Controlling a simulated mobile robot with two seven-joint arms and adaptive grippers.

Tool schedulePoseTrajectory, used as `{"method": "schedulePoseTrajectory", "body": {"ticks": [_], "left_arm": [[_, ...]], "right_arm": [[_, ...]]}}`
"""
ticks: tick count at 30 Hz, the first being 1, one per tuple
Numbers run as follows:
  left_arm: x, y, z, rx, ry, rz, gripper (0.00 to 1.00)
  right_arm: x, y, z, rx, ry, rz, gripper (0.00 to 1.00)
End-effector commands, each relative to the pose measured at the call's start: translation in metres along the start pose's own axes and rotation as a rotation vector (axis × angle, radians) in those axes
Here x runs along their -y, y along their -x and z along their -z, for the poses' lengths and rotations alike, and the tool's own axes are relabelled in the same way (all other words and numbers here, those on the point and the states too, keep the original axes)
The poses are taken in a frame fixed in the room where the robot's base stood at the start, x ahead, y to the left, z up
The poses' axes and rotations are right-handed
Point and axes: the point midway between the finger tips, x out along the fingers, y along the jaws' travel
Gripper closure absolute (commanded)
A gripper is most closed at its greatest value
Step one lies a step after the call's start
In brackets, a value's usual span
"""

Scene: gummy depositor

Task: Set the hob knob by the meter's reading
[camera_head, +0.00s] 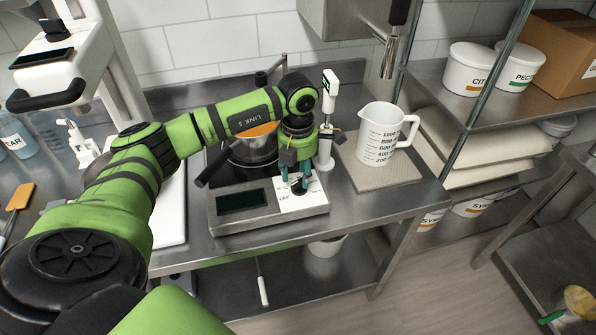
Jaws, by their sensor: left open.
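The hob (222,223) is a steel box on the bench with a dark display on its front left. Its black knob (298,186) sits on a white dial panel at the front right. My left gripper (295,189) points down over the knob, with its teal fingers open on either side of it. I cannot tell whether the fingers touch the knob. The white meter (329,90) stands upright behind the gripper, with a small green display whose reading is too small to make out. My right gripper is out of view.
A pot (256,160) with orange contents is on the hob behind my arm. A white measuring jug (378,135) stands on a grey mat (372,177) to the right. Shelves with white tubs (467,72) are farther right. A white board (172,205) lies left of the hob.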

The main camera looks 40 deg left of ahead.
Motion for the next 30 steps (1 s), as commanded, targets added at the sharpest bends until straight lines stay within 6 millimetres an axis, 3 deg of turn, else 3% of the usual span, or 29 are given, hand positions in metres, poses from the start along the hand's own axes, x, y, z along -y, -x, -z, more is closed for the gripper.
{"method": "schedulePoseTrajectory", "body": {"ticks": [6,13,16,17,30], "left_arm": [[0.001,-0.015,0.000,0.000,-0.001,0.001,0.55],[0.001,-0.016,0.000,0.001,-0.002,0.001,0.55],[0.001,-0.016,0.000,0.001,-0.002,0.002,0.95],[0.001,-0.016,0.000,0.001,-0.002,0.002,1.00],[0.001,-0.017,-0.001,0.003,-0.045,0.001,1.00]], "right_arm": [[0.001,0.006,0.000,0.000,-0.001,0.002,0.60],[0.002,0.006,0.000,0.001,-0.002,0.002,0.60],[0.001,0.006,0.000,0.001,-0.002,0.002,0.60],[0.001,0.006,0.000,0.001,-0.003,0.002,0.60],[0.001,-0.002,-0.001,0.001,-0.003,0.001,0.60]]}}
